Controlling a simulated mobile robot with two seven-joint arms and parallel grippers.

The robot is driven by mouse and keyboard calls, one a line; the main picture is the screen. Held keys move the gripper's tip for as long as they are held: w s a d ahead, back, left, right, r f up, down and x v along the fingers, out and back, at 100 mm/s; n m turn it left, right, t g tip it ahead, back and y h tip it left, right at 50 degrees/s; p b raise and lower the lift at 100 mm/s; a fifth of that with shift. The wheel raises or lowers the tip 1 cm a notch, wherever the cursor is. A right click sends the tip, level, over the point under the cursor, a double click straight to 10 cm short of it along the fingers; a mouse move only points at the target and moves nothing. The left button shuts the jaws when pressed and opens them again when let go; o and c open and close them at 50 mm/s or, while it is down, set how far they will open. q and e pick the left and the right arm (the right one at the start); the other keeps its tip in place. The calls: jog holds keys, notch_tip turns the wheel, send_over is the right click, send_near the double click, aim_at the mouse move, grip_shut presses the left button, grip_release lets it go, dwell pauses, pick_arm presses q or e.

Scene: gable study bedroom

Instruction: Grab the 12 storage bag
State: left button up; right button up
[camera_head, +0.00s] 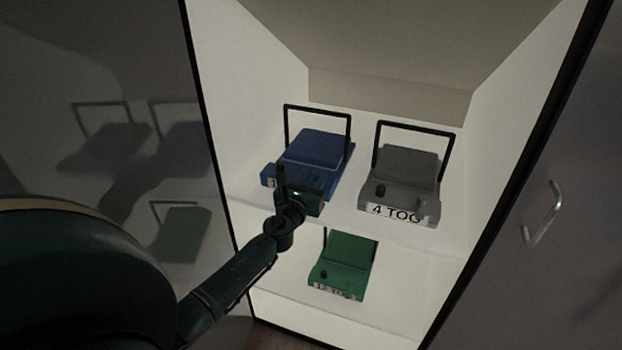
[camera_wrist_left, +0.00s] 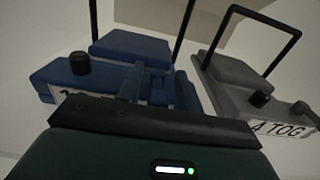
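A green storage bag (camera_head: 346,262) sits on the lower level of the lit cabinet. Its front label is partly readable and seems to begin with 12. The blue bag (camera_wrist_left: 130,47) fills the middle of the left wrist view, close beyond the gripper. Whether the fingers are open or shut is unclear. My right gripper is not in view.
A grey storage bag (camera_head: 409,170) labelled 4 TOG stands right of the blue one, black handle upright. The cabinet has side walls and a dark right edge. A door with a metal handle (camera_head: 543,213) is at the right. A glossy panel (camera_head: 150,60) at the left reflects the bags.

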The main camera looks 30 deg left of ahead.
pick_arm(q)
grip_shut()
dwell(0.3)
